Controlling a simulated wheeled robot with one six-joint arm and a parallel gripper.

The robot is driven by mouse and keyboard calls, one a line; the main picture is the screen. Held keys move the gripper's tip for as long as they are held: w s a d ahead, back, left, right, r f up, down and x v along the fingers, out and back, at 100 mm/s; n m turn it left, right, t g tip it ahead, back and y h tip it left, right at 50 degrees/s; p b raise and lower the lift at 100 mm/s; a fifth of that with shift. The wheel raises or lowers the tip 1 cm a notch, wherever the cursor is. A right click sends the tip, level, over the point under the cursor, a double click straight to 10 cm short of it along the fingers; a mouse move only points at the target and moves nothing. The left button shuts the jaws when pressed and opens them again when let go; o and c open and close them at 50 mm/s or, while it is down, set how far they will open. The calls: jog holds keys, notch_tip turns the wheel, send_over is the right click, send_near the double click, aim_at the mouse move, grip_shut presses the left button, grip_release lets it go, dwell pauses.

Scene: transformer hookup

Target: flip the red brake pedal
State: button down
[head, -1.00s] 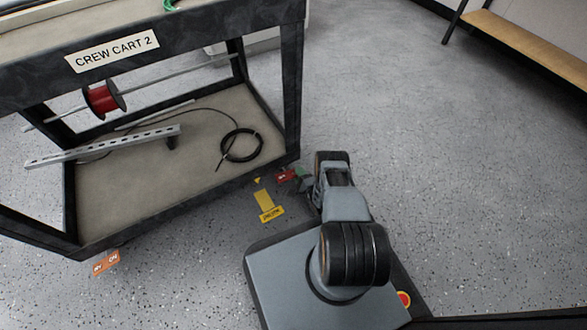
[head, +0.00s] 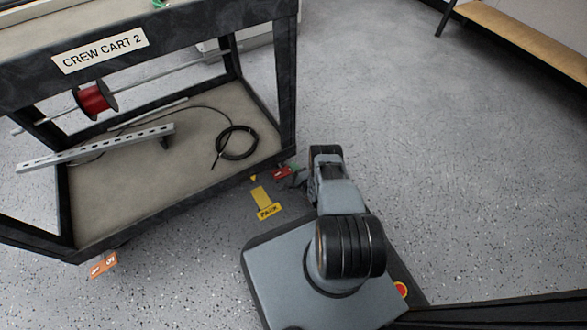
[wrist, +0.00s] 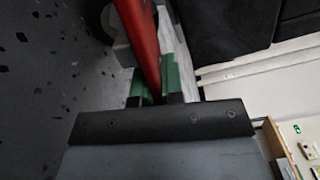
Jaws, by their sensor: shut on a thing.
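The red brake pedal (head: 281,173) is at the bottom right corner of the cart, low near the floor. In the wrist view it is a red plate (wrist: 142,35) seen edge-on, running down between the green finger pads. My gripper (head: 297,172) is beside the cart corner in the head view, partly hidden by my arm. In the wrist view my gripper (wrist: 156,84) is shut on the red pedal. The pedal's far end and mount are not clear.
Crew Cart 2 (head: 170,192) stands at left, its lower shelf holding a black cable coil (head: 237,143) and a slotted metal bar (head: 97,148). An orange pedal (head: 103,265) is at its left corner. Floor at right is open.

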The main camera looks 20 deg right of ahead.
jog(key=n, duration=0.1)
jog(key=r+n, duration=0.1)
jog(key=n, duration=0.1)
jog(key=shift+a+r, duration=0.15)
jog(key=shift+r, duration=0.1)
jog(key=shift+a+r+n, duration=0.15)
jog(key=shift+r+n, duration=0.1)
jog(key=shift+n, duration=0.95)
jog(key=c, duration=1.2)
grip_release()
jog(key=shift+c, duration=0.2)
jog(key=shift+s, duration=0.15)
